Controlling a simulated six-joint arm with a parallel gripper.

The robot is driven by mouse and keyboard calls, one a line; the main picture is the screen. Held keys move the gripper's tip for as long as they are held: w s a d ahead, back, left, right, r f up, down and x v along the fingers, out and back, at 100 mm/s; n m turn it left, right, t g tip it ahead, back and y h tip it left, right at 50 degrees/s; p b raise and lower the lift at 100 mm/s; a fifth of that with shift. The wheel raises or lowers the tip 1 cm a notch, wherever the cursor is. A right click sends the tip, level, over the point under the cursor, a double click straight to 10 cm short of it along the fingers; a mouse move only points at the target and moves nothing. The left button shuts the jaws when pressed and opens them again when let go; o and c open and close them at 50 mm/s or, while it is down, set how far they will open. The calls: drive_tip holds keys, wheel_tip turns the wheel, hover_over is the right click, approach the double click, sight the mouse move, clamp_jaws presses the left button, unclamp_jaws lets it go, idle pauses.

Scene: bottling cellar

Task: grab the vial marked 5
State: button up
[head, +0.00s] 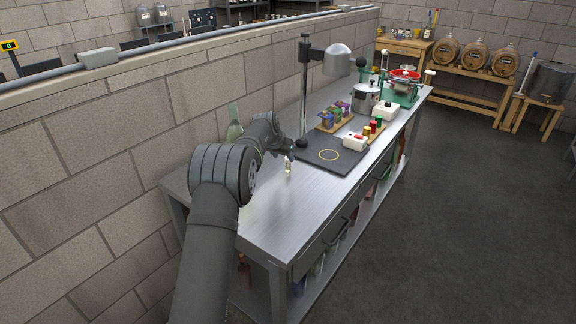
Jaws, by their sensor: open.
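A wooden rack (323,128) stands on the steel bench behind the dark mat and holds several small vials (336,115) with coloured parts. Their markings are too small to read, so I cannot tell which is marked 5. My gripper (288,165) is open over the near part of the bench, left of the mat and nearer to me than the rack. It is apart from the vials. A small pale yellowish patch shows at its tips; I cannot tell what it is.
White boxes (355,142), a metal pot (367,97) and a red-and-green device (404,87) stand further along. A green bottle (234,122) is by the wall. The bench's near end (285,220) is clear.

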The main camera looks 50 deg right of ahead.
sight(287, 160)
drive_tip(key=shift+x, duration=3.8)
drive_tip(key=shift+s+d, duration=0.1)
drive_tip(key=shift+s, duration=0.05)
drive_tip(key=shift+r, duration=0.1)
drive_tip(key=c, duration=1.1)
drive_tip(key=shift+o, duration=0.2)
